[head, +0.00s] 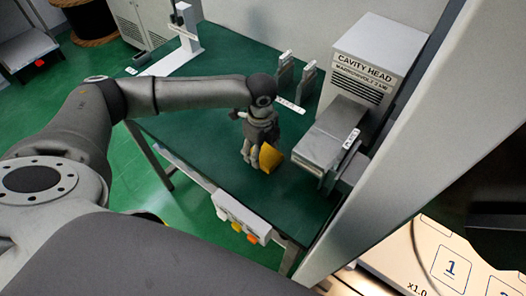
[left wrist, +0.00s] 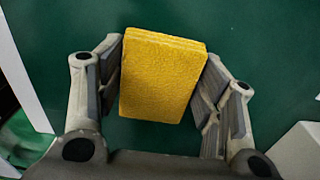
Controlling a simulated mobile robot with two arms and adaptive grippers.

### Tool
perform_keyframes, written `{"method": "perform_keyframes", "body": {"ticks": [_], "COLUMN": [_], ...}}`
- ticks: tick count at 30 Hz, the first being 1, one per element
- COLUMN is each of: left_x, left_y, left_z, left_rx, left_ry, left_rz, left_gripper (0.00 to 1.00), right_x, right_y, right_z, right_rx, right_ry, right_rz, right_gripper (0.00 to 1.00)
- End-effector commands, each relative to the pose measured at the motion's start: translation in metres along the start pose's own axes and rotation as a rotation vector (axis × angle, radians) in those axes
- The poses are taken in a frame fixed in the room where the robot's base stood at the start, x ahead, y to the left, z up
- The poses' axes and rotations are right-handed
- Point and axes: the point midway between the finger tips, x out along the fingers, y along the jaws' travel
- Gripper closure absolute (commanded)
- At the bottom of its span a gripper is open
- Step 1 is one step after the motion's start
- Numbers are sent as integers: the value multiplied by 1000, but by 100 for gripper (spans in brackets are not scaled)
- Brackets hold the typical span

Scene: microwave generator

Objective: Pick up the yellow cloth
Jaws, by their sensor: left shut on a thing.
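The yellow cloth (head: 270,158) shows in the head view at my left gripper (head: 256,160), over the green tabletop. In the left wrist view the cloth (left wrist: 162,76) is a thick, folded yellow block with a rough surface. My left gripper (left wrist: 162,85) is shut on it, with one finger pad at its left side and one at its right side. I cannot tell whether the cloth touches the table. My right gripper is not in view.
The green table (head: 225,150) is mostly bare around the gripper. A grey machine labelled "CAVITY HEAD" (head: 365,80) stands to the right. Two small upright grey brackets (head: 296,80) stand behind the gripper. A panel with coloured buttons (head: 240,220) is on the front edge.

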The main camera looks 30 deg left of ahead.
Motion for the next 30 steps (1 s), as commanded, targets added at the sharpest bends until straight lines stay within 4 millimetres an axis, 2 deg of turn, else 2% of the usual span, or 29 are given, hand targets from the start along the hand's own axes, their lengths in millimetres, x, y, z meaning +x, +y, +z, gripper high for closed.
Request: {"method": "perform_keyframes", "body": {"ticks": [5,10,14,20,30], "left_x": [-8,-31,-52,-94,-117], "left_y": [-1,-1,14,42,89], "left_z": [0,0,-11,-31,-66], "left_rx": [0,0,4,4,4], "left_ry": [2,2,1,0,1], "left_rz": [-2,-5,-5,-5,-2], "left_gripper": [53,53,53,53,53], "right_x": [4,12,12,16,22], "right_y": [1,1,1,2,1], "right_z": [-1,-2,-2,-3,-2], "right_rx": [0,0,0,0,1], "right_ry": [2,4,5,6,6], "right_rz": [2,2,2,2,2], "right_gripper": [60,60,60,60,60]}}
